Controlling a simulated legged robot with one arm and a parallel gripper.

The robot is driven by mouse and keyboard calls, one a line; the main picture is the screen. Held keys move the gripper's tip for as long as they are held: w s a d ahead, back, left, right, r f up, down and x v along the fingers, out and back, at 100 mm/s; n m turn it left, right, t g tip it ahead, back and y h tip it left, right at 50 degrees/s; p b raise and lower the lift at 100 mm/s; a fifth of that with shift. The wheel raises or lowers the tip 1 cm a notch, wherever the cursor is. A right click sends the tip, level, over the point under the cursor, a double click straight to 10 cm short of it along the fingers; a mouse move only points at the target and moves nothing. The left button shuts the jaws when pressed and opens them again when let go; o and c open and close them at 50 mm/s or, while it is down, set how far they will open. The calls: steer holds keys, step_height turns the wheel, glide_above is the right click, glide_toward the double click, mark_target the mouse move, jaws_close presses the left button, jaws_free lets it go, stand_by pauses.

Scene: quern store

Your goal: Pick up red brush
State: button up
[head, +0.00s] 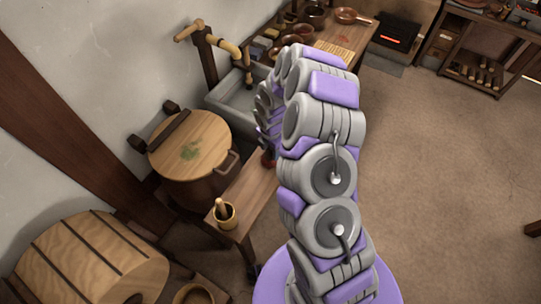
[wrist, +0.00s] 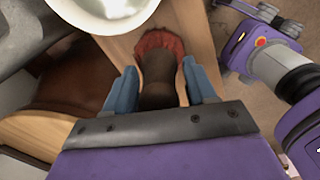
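The red brush (wrist: 160,43) is in the wrist view, with red bristles at the top and a dark brown handle pointing toward my gripper. It is over the wooden bench top (wrist: 203,45). My gripper (wrist: 159,78) is open, with one blue finger on each side of the handle. A narrow gap shows between the handle and each finger. In the head view, a small dark red patch (head: 268,160) on the narrow bench (head: 242,193) beside my arm may be the brush. My arm hides much of that area.
A pale round bowl (wrist: 105,12) is close to the brush at upper left in the wrist view.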

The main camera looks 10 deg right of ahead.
steer(key=shift+a, duration=0.35)
steer(key=c, duration=0.8)
steer(key=shift+d, duration=0.15)
steer(key=shift+c, duration=0.2)
steer(key=shift+r, duration=0.55)
steer(key=r, duration=0.1)
steer(key=r+p, duration=0.1)
steer(key=shift+s+d+r, duration=0.2)
steer(key=shift+s+r, duration=0.15)
steer(key=s+d+p, duration=0.1)
steer(key=s+d, duration=0.3)
steer(key=s, duration=0.2)
steer(key=s+d+r+p, duration=0.1)
steer(key=s+d, duration=0.2)
steer(key=s, duration=0.4)
steer(key=shift+d, duration=0.35)
steer(key=shift+r, duration=0.1)
